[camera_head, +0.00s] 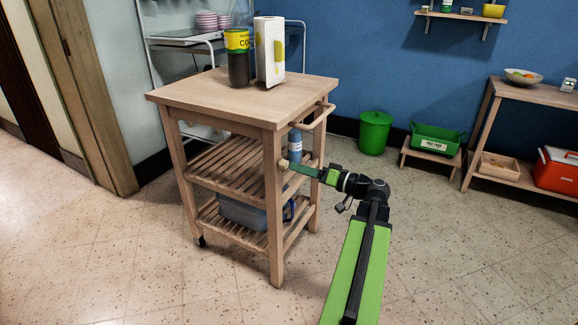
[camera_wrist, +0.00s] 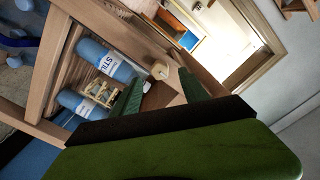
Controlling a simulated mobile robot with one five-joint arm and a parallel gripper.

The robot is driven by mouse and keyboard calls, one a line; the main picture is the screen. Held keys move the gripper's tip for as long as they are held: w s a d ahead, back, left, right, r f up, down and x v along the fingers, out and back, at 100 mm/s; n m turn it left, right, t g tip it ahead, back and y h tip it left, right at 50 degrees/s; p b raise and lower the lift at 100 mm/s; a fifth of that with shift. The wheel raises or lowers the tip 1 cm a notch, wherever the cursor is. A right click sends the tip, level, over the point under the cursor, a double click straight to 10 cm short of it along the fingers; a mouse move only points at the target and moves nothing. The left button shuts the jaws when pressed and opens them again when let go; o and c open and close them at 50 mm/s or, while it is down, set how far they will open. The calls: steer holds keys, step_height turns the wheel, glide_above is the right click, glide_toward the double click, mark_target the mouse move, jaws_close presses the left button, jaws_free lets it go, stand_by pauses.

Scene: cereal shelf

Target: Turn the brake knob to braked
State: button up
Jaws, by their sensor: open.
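A wooden cart (camera_head: 185,92) with slatted shelves stands left of centre. A small pale wooden knob (camera_head: 284,164) sits on its near right leg; I take it to be the brake knob. My gripper (camera_head: 291,167) reaches it from the right. In the wrist view the knob (camera_wrist: 160,71) shows between the tips of my open gripper (camera_wrist: 160,78), with gaps on both sides. It does not look clasped. I cannot tell the knob's setting, as no marking is readable.
A dark jar with a yellow label (camera_head: 237,60) and a white carton (camera_head: 270,50) stand on the cart top. A blue bottle (camera_head: 295,143) stands inside the cart behind the leg. A green bin (camera_head: 375,133) stands by the wall. The floor at front right is clear.

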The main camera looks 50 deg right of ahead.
mark_target(287, 165)
steer(key=x, duration=0.5)
steer(key=shift+w, duration=0.1)
